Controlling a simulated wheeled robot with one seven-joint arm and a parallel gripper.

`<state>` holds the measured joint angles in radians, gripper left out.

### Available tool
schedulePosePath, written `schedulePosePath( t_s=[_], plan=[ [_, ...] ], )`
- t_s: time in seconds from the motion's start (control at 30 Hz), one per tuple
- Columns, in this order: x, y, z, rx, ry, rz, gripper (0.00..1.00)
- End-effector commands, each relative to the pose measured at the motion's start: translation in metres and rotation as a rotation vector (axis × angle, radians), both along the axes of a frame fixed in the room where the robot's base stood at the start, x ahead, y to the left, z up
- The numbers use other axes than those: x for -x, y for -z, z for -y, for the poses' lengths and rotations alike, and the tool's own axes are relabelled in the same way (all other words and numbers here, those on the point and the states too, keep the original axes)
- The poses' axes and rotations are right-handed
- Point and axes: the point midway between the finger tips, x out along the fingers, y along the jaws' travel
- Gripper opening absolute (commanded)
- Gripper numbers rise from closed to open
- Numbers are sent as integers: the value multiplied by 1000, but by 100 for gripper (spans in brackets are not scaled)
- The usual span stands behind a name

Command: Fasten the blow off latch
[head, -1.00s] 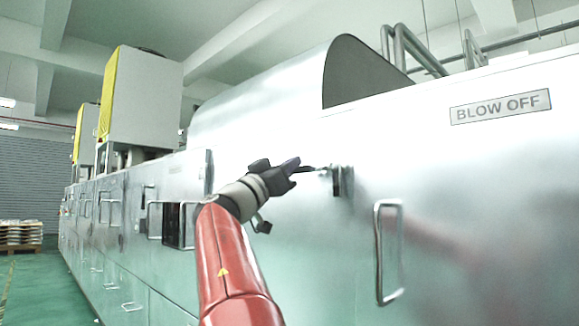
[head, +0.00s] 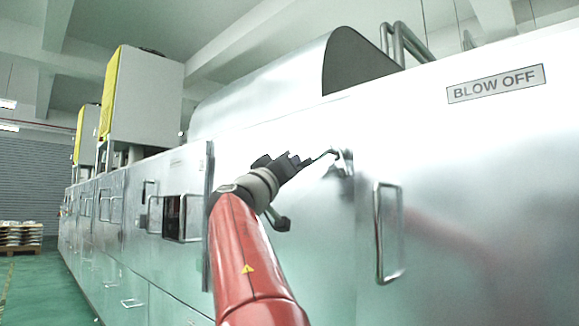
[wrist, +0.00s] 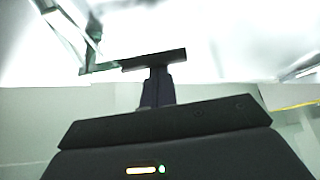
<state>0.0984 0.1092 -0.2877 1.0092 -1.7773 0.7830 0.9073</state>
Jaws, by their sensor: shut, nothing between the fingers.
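The blow off latch (head: 343,163) is a small metal fitting on the silver panel, left of the long door handle. Its thin bent lever (head: 326,154) sticks out to the left, towards my gripper (head: 303,160). My dark gripper is shut and empty, with its tip close to the lever's free end; I cannot tell if they touch. In the wrist view the shut fingers (wrist: 157,62) point at the pale panel, and a metal bar, seemingly part of the latch (wrist: 90,35), shows just left of them. A "BLOW OFF" sign (head: 496,83) is above right.
A vertical door handle (head: 388,232) juts out right of the latch. The long machine front with more handles (head: 155,215) runs away to the left. Green floor (head: 45,285) is free at lower left, with a loaded pallet (head: 20,236) far back.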

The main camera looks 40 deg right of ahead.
Motion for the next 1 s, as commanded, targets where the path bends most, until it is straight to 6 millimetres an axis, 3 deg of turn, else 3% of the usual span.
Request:
schedulePosePath(
  t_s=[0.2, 1.0],
  plan=[
    [9, 16, 1, 14, 0, -204, 0],
    [52, 50, 4, 71, -1, -931, 0]
  ],
)
